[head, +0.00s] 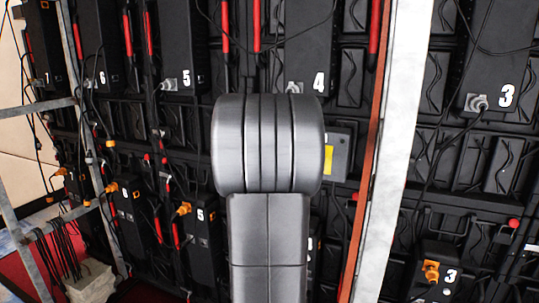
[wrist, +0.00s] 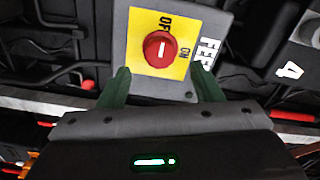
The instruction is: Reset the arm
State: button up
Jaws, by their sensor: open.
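My gripper (wrist: 161,68) shows in the wrist view with its two green fingers spread apart and nothing between them. The fingertips overlap the lower part of a grey plate (wrist: 218,30); I cannot tell whether they touch it. The plate carries a yellow label and a red rotary knob (wrist: 159,49), just above and between the fingertips. OFF is printed above the knob and ON at its right; the knob's white mark stands upright in the picture. In the head view my arm covers the middle and hides my gripper. The grey box with its yellow patch (head: 338,153) partly shows behind it.
Black numbered panel units, such as 3 (head: 500,60) and 5 (head: 178,45), fill the wall with hanging cables. A pale upright post (head: 395,150) stands right of my arm. A metal frame (head: 40,105) stands at the left, near stacked pale blocks (head: 92,280).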

jog(key=v, duration=0.8)
jog(key=w+d+m+p, duration=0.5)
jog(key=w+m, duration=0.7)
jog(key=m, duration=0.5)
jog(key=shift+w+d, duration=0.15)
jog(key=shift+w, duration=0.1)
dwell(0.7)
dwell(0.5)
